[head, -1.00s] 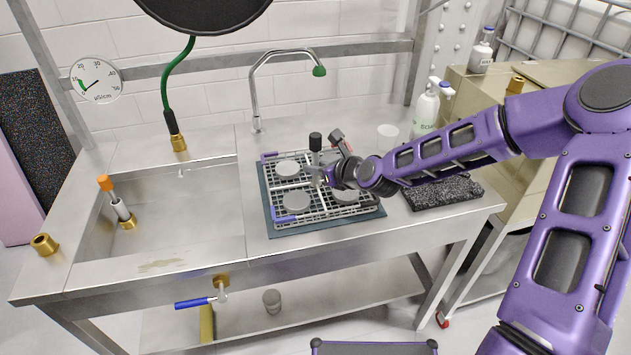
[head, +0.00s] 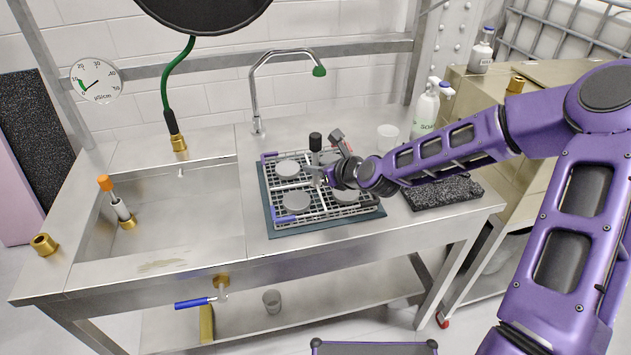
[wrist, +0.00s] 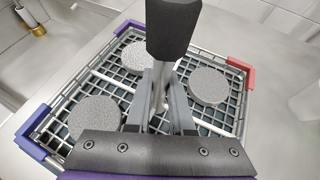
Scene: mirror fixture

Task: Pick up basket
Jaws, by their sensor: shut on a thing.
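The basket (head: 336,212) is a wire-grid tray with purple corners and a red corner, holding several round grey discs. It sits on a dark mat (head: 376,213) on the steel counter, right of the sink. A post with a black knob (head: 315,142) rises from its middle. My gripper (head: 324,176) reaches in from the right over the basket. In the wrist view my gripper (wrist: 160,100) is shut on the basket's handle (wrist: 174,40) just below the black grip. One disc (head: 346,194) is partly hidden behind my wrist in the head view.
The sink basin (head: 170,215) lies left of the basket, with an orange-topped fitting (head: 117,207) in it. A curved faucet (head: 256,95) stands behind. A dark rough pad (head: 440,192), white bottles (head: 425,108) and a cup (head: 388,136) are at the right.

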